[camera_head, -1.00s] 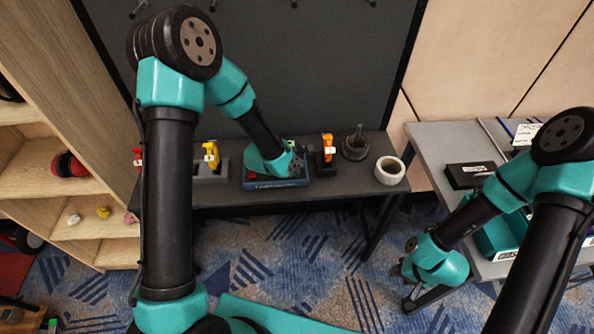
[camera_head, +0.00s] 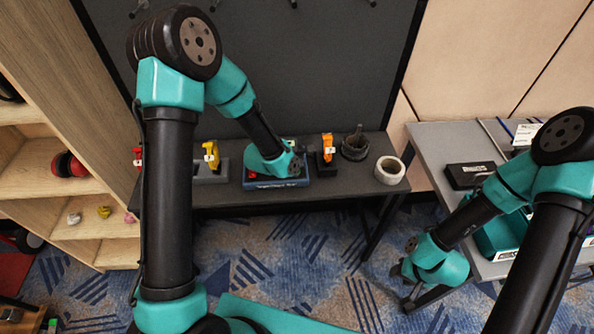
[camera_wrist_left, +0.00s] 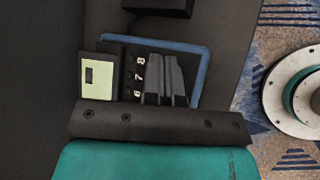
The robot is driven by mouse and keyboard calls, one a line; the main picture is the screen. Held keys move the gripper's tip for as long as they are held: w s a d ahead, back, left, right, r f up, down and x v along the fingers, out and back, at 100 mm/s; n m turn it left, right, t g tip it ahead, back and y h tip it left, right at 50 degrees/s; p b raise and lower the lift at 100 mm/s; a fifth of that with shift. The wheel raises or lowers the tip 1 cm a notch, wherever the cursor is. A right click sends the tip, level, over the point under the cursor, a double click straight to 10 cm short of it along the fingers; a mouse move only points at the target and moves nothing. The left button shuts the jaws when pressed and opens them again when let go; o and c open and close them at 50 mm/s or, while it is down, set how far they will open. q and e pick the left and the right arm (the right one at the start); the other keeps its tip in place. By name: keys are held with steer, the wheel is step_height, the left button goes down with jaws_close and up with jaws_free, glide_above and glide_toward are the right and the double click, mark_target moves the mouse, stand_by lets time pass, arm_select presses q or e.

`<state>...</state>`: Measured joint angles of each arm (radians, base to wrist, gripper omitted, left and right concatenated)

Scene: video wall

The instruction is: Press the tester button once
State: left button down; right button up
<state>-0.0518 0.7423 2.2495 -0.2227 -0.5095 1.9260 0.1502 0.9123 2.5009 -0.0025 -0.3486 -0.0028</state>
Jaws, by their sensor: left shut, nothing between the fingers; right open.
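The tester (camera_head: 275,184) is a blue-edged box on the dark bench at the back. In the left wrist view its blue rim (camera_wrist_left: 203,75), a pale green display (camera_wrist_left: 97,88) and a column of white digits (camera_wrist_left: 139,76) show. A small red spot (camera_head: 252,175) shows at its left side; I cannot tell whether it is the button. My left gripper (camera_wrist_left: 166,75) is shut and empty, over the tester beside the digits. Its fingers cover part of the tester, and contact cannot be told. My right gripper (camera_head: 408,270) is open and empty, low beside the right table.
A yellow tool (camera_head: 211,154) in a grey stand is left of the tester. An orange tool (camera_head: 328,147), a dark round holder (camera_head: 354,146) and a white tape roll (camera_head: 390,170) are to its right. A grey table (camera_head: 440,140) stands at the right.

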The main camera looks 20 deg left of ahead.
arm_select(q)
steer(key=shift+f, duration=0.2)
stand_by(0.5)
steer(key=shift+f, duration=0.25)
steer(key=shift+f, duration=0.35)
stand_by(0.8)
stand_by(0.3)
steer(key=shift+r, duration=0.8)
steer(key=shift+r, duration=0.1)
steer(key=shift+r, duration=2.4)
steer(key=shift+f, duration=0.1)
